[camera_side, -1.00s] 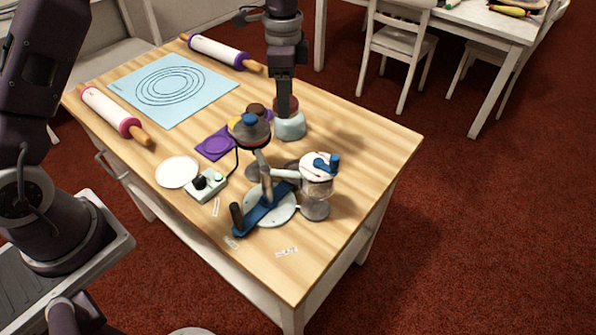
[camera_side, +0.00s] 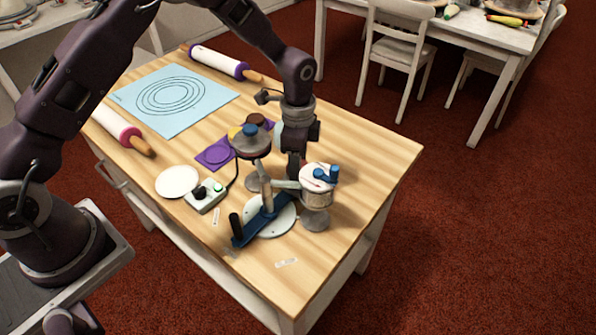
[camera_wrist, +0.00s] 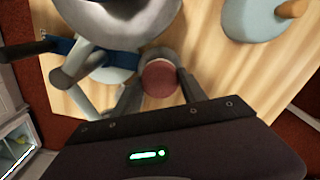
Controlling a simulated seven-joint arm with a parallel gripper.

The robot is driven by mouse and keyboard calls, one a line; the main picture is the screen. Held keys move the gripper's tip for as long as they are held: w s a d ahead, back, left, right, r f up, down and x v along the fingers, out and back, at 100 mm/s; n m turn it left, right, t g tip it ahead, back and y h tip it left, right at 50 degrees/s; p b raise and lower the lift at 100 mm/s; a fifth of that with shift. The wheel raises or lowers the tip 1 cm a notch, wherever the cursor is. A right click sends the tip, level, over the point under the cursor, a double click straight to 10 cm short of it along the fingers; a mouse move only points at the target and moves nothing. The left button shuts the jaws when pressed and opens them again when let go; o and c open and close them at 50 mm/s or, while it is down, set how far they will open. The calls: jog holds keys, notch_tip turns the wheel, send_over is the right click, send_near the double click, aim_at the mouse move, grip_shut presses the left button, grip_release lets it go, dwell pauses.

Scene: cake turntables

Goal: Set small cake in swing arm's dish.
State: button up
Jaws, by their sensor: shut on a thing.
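The small cake, a round dark red disc (camera_wrist: 160,78), shows between my fingers in the wrist view. My gripper (camera_wrist: 160,92) is shut on it. In the side view my gripper (camera_side: 295,170) is low behind the swing-arm device, and the cake is hidden there. A blue bar (camera_side: 262,218) with a black handle lies over a pale round turntable (camera_side: 284,222). A pale swing arm (camera_side: 286,184) reaches towards my fingers. A grey rim shows just beyond the cake in the wrist view; I cannot tell whether the cake touches the dish.
A grey round head with a blue knob (camera_side: 250,143) stands left of my gripper. A canister with a blue crank (camera_side: 318,187) stands close on the right. A control box (camera_side: 205,196), white disc (camera_side: 177,181) and purple mat (camera_side: 215,154) lie left. The table's right side is clear.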

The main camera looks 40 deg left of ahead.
jog(key=shift+f, duration=1.35)
jog(key=o, duration=1.4)
jog(key=shift+f, duration=0.1)
jog(key=shift+o, duration=0.2)
